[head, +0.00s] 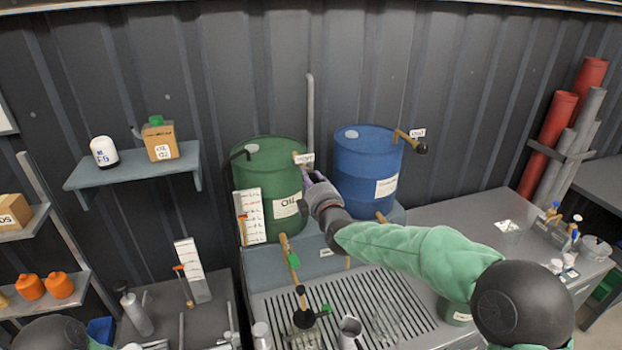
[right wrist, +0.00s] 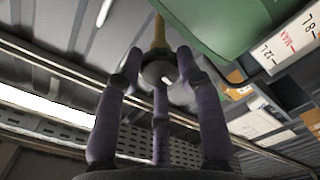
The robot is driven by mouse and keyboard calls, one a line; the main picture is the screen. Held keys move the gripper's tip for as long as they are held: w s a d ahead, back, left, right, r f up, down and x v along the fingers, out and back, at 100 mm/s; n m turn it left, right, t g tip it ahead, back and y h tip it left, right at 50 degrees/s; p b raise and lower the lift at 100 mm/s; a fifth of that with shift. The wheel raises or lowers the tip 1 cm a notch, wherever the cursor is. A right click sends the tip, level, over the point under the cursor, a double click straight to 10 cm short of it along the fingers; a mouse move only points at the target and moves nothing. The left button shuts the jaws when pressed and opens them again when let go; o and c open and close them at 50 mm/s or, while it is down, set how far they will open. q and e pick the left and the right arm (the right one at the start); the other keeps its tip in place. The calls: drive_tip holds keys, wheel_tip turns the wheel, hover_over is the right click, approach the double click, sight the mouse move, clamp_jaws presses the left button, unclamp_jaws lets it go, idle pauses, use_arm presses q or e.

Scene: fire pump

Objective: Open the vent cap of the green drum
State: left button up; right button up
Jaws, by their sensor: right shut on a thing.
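The green drum (head: 270,170) stands on a grey raised stand against the back wall, left of the blue drum. A white tag (head: 304,158) shows at its upper right side. My right gripper (head: 308,180) is at the drum's right side, below the tag, and hides the vent cap in the head view. In the right wrist view, its purple fingers are closed around the dark round vent cap (right wrist: 157,73) at the end of a brass pipe (right wrist: 159,32). The green drum's side (right wrist: 225,22) shows beyond it. My left gripper is not in view.
The blue drum (head: 366,170) is close on the right, with its own brass pipe and dark cap (head: 421,148). A white level scale (head: 250,216) stands before the green drum. A slotted grate (head: 395,300) and brass taps are below. A shelf (head: 135,170) is at left.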

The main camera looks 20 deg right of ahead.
drive_tip(key=shift+n+p, duration=0.9)
drive_tip(key=shift+n, duration=3.3)
drive_tip(key=shift+a+f, duration=0.1)
drive_tip(key=o, duration=1.1)
drive_tip(key=shift+o, duration=0.2)
drive_tip(key=s, duration=1.2)
drive_tip(key=shift+d, duration=0.2)
